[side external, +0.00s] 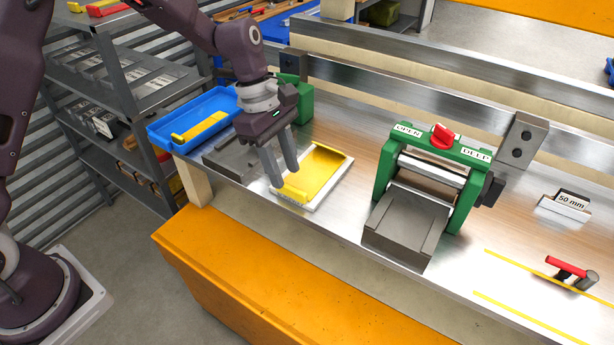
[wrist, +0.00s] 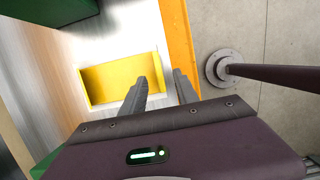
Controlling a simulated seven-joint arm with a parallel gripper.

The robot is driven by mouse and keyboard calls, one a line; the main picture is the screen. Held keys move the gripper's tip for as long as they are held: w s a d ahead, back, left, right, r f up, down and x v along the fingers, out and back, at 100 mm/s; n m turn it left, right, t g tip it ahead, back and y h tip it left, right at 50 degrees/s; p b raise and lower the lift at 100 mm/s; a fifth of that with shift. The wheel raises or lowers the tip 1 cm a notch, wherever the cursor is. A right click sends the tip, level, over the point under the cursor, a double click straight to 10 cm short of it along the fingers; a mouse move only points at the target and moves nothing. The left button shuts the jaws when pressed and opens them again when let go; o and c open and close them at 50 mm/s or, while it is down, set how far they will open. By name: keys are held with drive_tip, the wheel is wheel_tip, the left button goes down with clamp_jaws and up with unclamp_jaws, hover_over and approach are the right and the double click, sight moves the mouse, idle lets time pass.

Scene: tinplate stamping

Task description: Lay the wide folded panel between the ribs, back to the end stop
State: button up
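The wide folded yellow panel (side external: 322,170) lies on a pale flat plate (side external: 318,203) on the bench, with an upturned lip along its near edge. It also shows in the wrist view (wrist: 115,77). My gripper (side external: 284,178) is open and empty above the panel's near left end. In the wrist view my fingers (wrist: 161,75) are apart, with the panel's edge between them in the picture. Contact cannot be told. The green press (side external: 378,180) has a dark grey bed (side external: 405,225) with raised side ribs in front. Its back end, under the roller, is hidden.
A blue tray (side external: 160,133) holds a narrower yellow panel (side external: 202,127) at left. A dark grey block (side external: 228,165) lies beside the plate. The press carries a red knob (side external: 441,135) between OPEN and DEEP labels. A 50 mm block (side external: 566,206) and a red-handled tool (side external: 566,267) are at right.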

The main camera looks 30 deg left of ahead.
sight(291, 187)
drive_tip(key=x, duration=0.3)
drive_tip(key=shift+w+d+f, duration=0.1)
drive_tip(key=shift+d+f, duration=0.05)
drive_tip(key=shift+f, duration=0.2)
clamp_jaws()
wheel_tip(291, 187, up, 9)
drive_tip(key=s+a+f+m, duration=0.2)
drive_tip(key=s+a, duration=0.5)
drive_tip(key=a, duration=0.4)
drive_tip(key=w+a+f+n, duration=0.2)
drive_tip(key=a, duration=0.4)
drive_tip(key=shift+w+a+f, duration=0.25)
drive_tip(key=shift+f, duration=0.05)
